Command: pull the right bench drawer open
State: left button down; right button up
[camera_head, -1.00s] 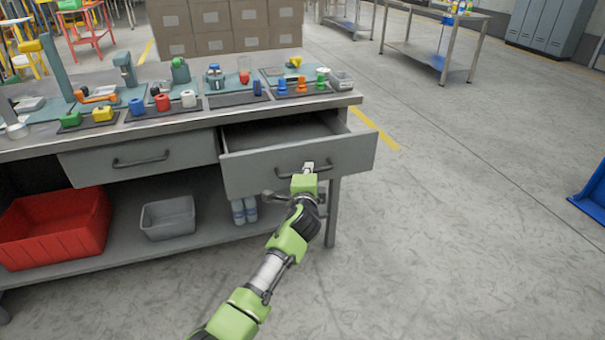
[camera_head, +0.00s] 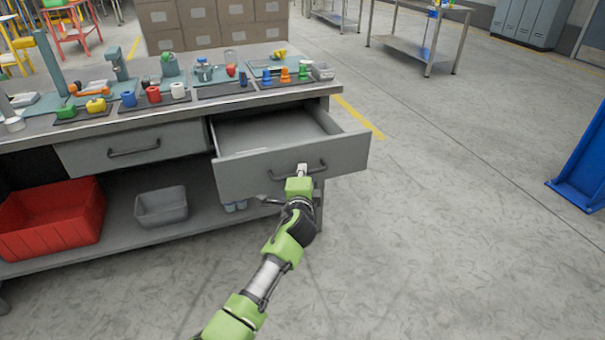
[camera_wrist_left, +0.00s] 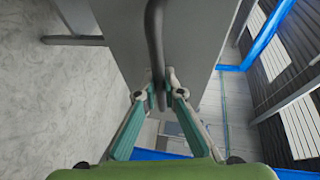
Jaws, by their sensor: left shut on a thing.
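The right bench drawer (camera_head: 255,178) is grey and stands well out from the bench, with its inside showing bare. Its dark bar handle (camera_head: 282,176) runs across the front. My left gripper (camera_head: 302,169) is at the right part of this handle. In the left wrist view the two fingers (camera_wrist_left: 160,97) are closed around the dark handle bar (camera_wrist_left: 154,45), in front of the grey drawer front (camera_wrist_left: 185,40). My right gripper is in neither view.
The left drawer (camera_head: 130,150) is shut. The bench top (camera_head: 215,112) holds several coloured parts on trays. A red bin (camera_head: 50,220) and a grey bin (camera_head: 161,207) sit on the lower shelf. A blue object (camera_head: 582,165) stands far right; the floor between is clear.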

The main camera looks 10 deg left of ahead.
pick_arm(q)
jog(key=c, duration=2.1)
grip_release()
jog(key=shift+c, duration=0.2)
jog(key=v, duration=1.2)
